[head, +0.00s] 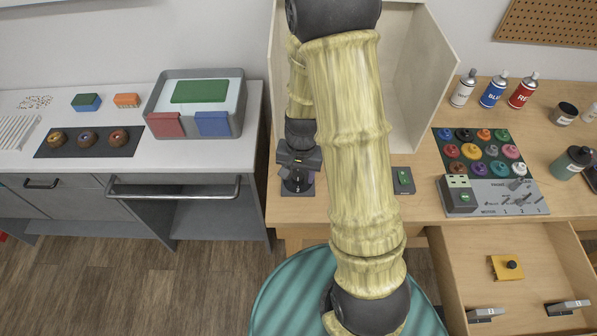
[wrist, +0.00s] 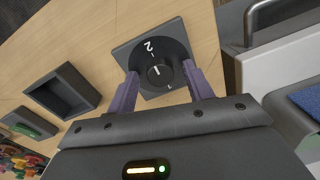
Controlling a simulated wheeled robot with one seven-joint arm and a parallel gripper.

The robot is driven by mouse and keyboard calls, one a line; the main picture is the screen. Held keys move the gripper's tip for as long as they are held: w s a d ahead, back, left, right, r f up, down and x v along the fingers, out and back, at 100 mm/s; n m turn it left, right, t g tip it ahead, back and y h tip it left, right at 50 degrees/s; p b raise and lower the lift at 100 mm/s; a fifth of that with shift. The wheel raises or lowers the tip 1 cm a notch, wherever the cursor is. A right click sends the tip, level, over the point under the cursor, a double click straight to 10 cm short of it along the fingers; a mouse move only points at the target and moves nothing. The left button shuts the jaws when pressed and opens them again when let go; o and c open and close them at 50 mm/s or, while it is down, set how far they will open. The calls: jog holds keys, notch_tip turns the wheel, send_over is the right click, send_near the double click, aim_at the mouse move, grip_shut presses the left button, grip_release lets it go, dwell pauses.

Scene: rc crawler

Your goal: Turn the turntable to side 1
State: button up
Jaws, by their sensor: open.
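The turntable is a dark round dial (wrist: 171,55) on a square dark plate, with white markings; a 2 is readable near its upper edge. A raised round knob (wrist: 160,75) sits at its middle and bears a white line. My gripper (wrist: 160,70) is open, its two purple fingers on either side of the knob, with no clear contact visible. In the head view my gripper (head: 299,160) points down over the plate (head: 297,189) on the wooden bench. My arm and gripper hide most of the dial there.
A dark square tray (wrist: 62,91) and a green switch (wrist: 28,123) lie left of the dial in the wrist view. The switch also shows in the head view (head: 403,180). An open drawer (head: 530,243) juts out at right. A grey counter (head: 70,165) stands left.

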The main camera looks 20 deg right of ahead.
jog(key=c, duration=1)
